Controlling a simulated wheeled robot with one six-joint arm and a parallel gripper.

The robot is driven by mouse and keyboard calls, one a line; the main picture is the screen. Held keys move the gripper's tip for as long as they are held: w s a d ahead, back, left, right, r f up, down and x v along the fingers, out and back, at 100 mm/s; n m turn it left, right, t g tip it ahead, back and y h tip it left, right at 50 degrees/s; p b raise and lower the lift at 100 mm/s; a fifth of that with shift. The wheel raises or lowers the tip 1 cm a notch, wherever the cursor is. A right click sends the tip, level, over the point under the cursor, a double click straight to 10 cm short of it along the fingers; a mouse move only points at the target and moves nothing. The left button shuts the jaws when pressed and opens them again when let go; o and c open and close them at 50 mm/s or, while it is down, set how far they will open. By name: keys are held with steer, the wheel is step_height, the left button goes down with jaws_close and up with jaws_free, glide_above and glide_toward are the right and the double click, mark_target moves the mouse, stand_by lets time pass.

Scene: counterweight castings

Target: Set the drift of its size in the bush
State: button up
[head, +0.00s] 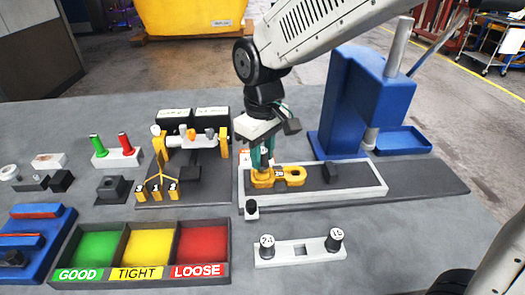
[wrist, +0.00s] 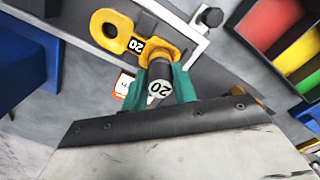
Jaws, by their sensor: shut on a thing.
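My gripper (head: 262,160) points down over the left end of a yellow casting (head: 292,174) marked 20. In the wrist view, the teal fingers (wrist: 160,76) are shut on a dark drift (wrist: 158,91) with a white cap marked 20. The drift is at the near ring of the yellow casting (wrist: 109,31), where the bush would be. Its lower end is hidden, so I cannot tell whether it is inside the bush or just above. The white drift rack (head: 300,251) holds drifts marked 24 (head: 267,241) and about 15 or 16 (head: 335,237), with an empty middle hole.
The casting lies in a white-edged fixture (head: 380,188) with a black knob (head: 251,208) at its front left corner. A blue press (head: 362,105) stands behind right. A green, yellow and red sorting tray (head: 140,280) is at front left. Gauges and blocks (head: 180,160) crowd the left.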

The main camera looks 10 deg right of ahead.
steer(key=shift+f, duration=0.75)
steer(key=o, duration=1)
steer(key=shift+o, duration=0.2)
steer(key=shift+r, duration=0.1)
